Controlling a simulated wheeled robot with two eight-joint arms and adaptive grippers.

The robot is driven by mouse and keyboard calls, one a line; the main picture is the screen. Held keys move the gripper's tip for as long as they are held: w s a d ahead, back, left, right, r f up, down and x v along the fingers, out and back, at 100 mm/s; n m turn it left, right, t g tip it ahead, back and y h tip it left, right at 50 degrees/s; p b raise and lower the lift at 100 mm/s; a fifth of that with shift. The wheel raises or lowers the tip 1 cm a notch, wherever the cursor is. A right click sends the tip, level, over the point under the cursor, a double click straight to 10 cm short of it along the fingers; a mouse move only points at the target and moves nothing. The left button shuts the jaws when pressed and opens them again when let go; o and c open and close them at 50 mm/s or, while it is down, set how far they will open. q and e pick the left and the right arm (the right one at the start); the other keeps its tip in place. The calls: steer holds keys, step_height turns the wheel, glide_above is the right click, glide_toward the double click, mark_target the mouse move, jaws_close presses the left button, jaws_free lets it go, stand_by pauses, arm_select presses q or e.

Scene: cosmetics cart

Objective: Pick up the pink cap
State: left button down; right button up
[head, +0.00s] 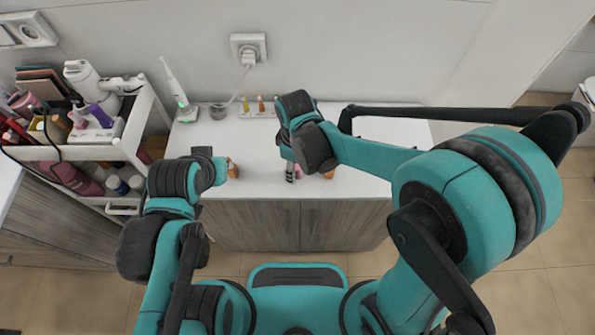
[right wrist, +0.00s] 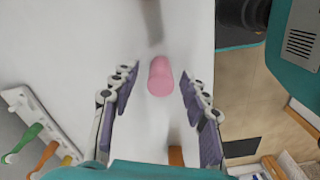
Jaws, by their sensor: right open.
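The pink cap (right wrist: 160,77) shows in the right wrist view as a small pink cylinder on the white top. It lies between the two open fingers of my right gripper (right wrist: 158,80), near their tips, with a gap on both sides. In the head view my right gripper (head: 293,172) is low over the front of the white counter, and my arm mostly hides its fingers and the cap. My left arm's end (head: 207,168) is at the counter's front left; its fingers cannot be made out.
The white counter (head: 255,150) has bare room in its middle. A rack (right wrist: 40,130) with colored handles stands at the back. An electric toothbrush (head: 177,88) stands at the back left. A cart (head: 145,110) full of bottles is at left. An orange item (right wrist: 176,155) is near my right fingers.

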steer(key=shift+f, duration=0.3)
steer(key=c, duration=0.8)
steer(key=shift+r, duration=0.15)
